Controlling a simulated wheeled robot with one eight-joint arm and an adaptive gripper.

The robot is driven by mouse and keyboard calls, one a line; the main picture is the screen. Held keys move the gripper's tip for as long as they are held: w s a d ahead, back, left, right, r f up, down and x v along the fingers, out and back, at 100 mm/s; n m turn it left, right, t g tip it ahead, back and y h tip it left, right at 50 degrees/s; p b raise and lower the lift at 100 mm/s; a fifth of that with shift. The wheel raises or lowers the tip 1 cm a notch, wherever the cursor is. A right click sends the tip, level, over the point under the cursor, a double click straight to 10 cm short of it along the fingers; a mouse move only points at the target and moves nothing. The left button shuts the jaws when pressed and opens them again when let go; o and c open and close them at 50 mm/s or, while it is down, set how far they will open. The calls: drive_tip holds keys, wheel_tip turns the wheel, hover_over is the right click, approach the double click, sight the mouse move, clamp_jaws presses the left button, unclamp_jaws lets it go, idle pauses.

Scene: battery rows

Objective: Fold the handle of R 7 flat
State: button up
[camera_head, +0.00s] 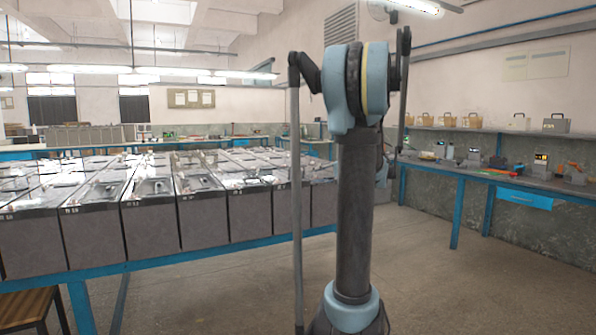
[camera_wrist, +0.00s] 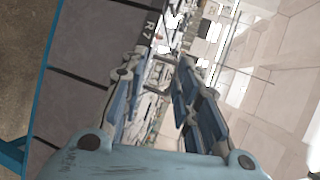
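The battery labelled R 7 (camera_wrist: 110,22) shows in the wrist view as a grey box with a dark label edge at the upper left. Its top runs up between and beyond my fingers; I cannot clearly make out its handle there. My gripper (camera_wrist: 160,65) is open, with a gap between its two blue-grey fingers and nothing seen held. The left finger overlaps the battery side of the picture. I cannot tell whether either finger touches anything. In the head view my gripper cannot be made out, and the label R 7 cannot be read.
Several rows of grey batteries (camera_head: 150,228) stand on a blue-framed bench (camera_head: 200,255) at the left. A wooden stool (camera_head: 30,304) is at the lower left. A blue side bench (camera_head: 440,166) with tools lines the right wall. The floor (camera_head: 450,290) between is clear.

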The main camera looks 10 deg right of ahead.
drive_tip(key=w+d+r+m+t, duration=0.1)
drive_tip(key=w+d+r+t, duration=0.1)
drive_tip(key=w+d, duration=0.25)
drive_tip(key=shift+y, duration=0.3)
drive_tip(key=x, duration=1.6)
drive_tip(key=shift+w+r, duration=0.15)
drive_tip(key=shift+w, duration=0.1)
drive_tip(key=shift+c, duration=0.3)
clamp_jaws()
